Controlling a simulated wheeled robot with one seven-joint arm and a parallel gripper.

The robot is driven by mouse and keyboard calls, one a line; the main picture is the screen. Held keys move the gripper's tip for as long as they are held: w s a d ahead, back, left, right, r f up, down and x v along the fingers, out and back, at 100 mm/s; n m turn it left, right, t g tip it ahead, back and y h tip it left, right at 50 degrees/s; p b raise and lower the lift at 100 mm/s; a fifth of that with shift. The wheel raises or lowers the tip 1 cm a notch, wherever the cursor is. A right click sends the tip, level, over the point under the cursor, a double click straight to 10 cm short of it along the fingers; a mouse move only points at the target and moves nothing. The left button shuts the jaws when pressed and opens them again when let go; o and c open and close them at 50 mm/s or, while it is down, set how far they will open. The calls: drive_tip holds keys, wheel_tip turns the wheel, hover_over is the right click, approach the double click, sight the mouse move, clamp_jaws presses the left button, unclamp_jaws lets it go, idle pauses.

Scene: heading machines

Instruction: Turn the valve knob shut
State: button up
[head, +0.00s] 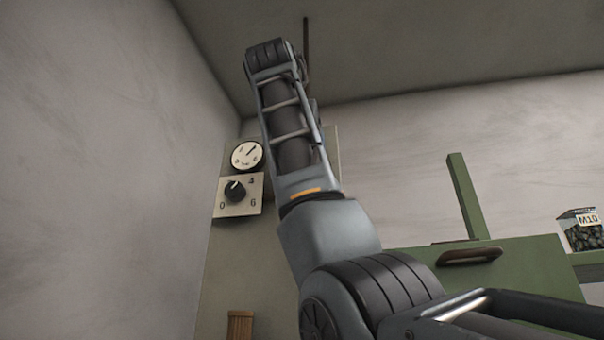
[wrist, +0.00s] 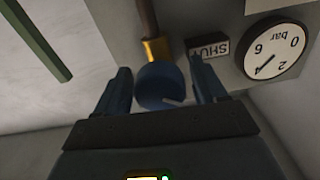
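A blue valve knob (wrist: 160,82) with a pale mark on its face sits at the end of a brass fitting (wrist: 157,50) and brown pipe in the wrist view. My gripper (wrist: 159,68) is open, with one finger on each side of the knob. Narrow gaps seem to show between knob and fingers; contact cannot be told for sure. A plate reading "SHUT" (wrist: 208,46) appears upside down, right of the knob. In the head view my arm hides the valve knob and my gripper.
A round bar gauge (head: 246,155) hangs above a black dial knob (head: 236,190) on a plate marked 0, 4 and 6. The gauge also shows in the wrist view (wrist: 277,47). A green cabinet (head: 510,270) and a jar labelled M10 (head: 581,232) stand at right.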

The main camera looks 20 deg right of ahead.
drive_tip(key=c, duration=0.9)
drive_tip(key=shift+n, duration=0.3)
drive_tip(key=n, duration=0.3)
drive_tip(key=shift+n, duration=1.9)
drive_tip(key=o, duration=1)
